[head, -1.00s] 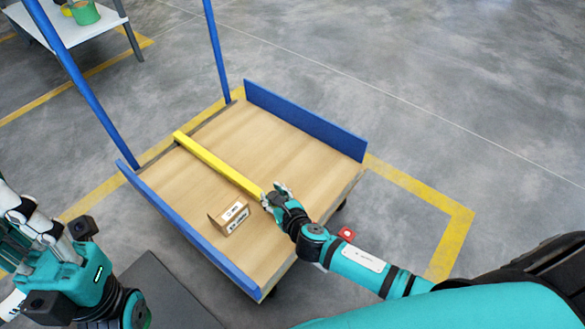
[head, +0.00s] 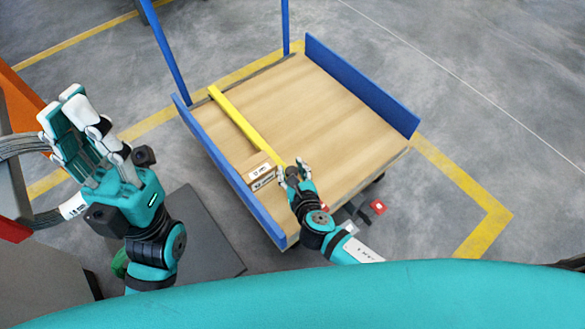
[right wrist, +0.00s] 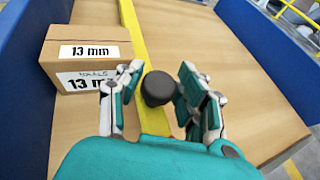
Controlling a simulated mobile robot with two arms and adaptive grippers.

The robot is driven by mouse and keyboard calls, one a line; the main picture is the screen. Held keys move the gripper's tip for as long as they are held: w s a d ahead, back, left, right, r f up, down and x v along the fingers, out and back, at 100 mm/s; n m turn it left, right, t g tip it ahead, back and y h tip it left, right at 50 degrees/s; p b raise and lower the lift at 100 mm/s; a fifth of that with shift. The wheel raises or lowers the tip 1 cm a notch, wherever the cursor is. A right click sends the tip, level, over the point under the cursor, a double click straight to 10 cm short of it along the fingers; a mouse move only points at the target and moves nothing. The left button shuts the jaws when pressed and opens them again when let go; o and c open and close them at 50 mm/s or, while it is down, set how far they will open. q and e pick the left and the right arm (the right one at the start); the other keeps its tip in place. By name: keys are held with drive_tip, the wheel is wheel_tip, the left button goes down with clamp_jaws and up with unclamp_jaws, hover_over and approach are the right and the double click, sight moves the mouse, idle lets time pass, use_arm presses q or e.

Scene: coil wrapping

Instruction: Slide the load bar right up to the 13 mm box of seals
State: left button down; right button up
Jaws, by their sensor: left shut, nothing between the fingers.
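The yellow load bar (head: 240,118) lies across the wooden deck of the cart. The cardboard box of seals (head: 262,177) sits on the deck left of the bar's near end; its 13 mm label shows in the right wrist view, where the box (right wrist: 62,46) meets the bar (right wrist: 131,28) with no visible gap. My right gripper (head: 292,168) is at the bar's near end. Its fingers (right wrist: 160,72) stand apart around a dark round knob (right wrist: 157,90) on the bar. My left gripper (head: 62,112) is raised off the cart, shut and empty.
Blue side boards (head: 362,85) edge the cart deck, and blue posts (head: 165,50) rise at its far end. The deck right of the bar is clear. A grey stand with cables (head: 20,150) is at the far left.

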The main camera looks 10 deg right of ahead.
drive_tip(key=shift+o, duration=1.3)
drive_tip(key=v, duration=1.2)
drive_tip(key=shift+f, duration=0.1)
